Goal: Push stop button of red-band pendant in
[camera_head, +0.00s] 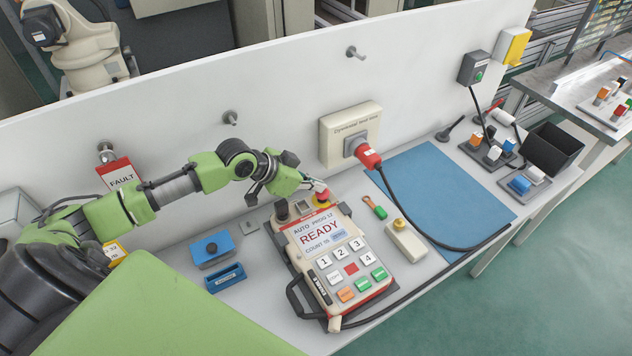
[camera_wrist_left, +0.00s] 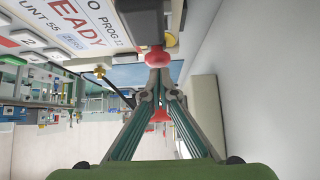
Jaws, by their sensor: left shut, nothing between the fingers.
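The pendant (camera_head: 304,285) with a red band along its top edge lies on the bench, its screen reading READY. Its red stop button (camera_head: 322,198) on a yellow base is at the top right corner. My left gripper (camera_head: 318,187) is shut and empty, its fingertips right at the button from behind. In the left wrist view the closed fingertips (camera_wrist_left: 157,62) meet the red button (camera_wrist_left: 157,54), with a bit of yellow base (camera_wrist_left: 172,40) beside it. I cannot tell whether the button is pressed in. My right gripper is out of view.
A red plug (camera_head: 369,157) sits in a wall box (camera_head: 335,150), its black cable crossing the blue mat (camera_head: 440,190). A small box with a yellow button (camera_head: 405,240) lies right of the pendant. A FAULT tag (camera_head: 120,175) hangs on the wall panel.

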